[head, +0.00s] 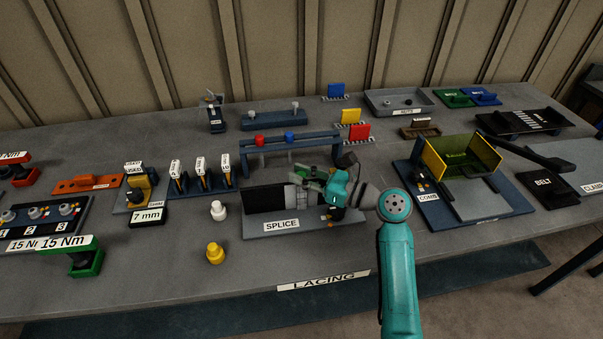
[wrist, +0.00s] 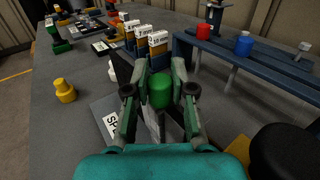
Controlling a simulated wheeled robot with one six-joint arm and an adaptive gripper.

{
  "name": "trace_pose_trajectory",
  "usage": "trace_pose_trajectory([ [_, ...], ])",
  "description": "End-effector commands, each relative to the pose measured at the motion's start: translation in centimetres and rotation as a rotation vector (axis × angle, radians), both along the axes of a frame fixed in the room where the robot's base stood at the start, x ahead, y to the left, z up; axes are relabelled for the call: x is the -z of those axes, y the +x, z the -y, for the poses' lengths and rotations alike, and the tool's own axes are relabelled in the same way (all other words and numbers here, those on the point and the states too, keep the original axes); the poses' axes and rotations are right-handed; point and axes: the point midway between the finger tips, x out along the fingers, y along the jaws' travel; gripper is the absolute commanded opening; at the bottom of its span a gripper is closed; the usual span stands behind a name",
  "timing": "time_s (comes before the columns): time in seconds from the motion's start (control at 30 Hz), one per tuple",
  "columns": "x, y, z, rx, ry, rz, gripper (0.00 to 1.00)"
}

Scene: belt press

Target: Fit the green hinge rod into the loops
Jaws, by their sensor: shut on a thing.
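My gripper (head: 312,181) reaches in from the right over the splice fixture (head: 285,226), its fingers close above the black belt piece (head: 264,198). In the wrist view my gripper (wrist: 162,78) is shut on the green hinge rod, whose thick green end (wrist: 160,91) shows between the two fingers. The rest of the rod is hidden, and the loops are covered by my fingers in the head view. I cannot tell whether the rod touches or enters the loops.
A blue rack (head: 290,142) with a red and a blue knob stands just behind the fixture. White (head: 218,210) and yellow (head: 215,253) pieces stand to its left. The comb station (head: 483,200) is at right. The table front is mostly clear.

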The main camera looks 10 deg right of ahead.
Motion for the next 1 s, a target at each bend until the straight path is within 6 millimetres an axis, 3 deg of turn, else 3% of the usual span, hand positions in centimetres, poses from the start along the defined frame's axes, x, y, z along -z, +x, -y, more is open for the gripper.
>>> trace_pose_trajectory([
  [0.13,0.0,0.0,0.0,0.000,0.000,0.000,0.00],
  [0.17,0.0,0.0,0.0,0.000,0.000,0.000,0.26],
  [0.27,0.0,0.0,0.0,0.000,0.000,0.000,0.51],
  [0.3,0.0,0.0,0.0,0.000,0.000,0.000,0.53],
  [0.63,-0.2,0.0,0.0,0.000,0.000,0.000,0.53],
  [1.0,-2.1,0.0,0.0,0.000,-0.001,0.001,0.53],
])
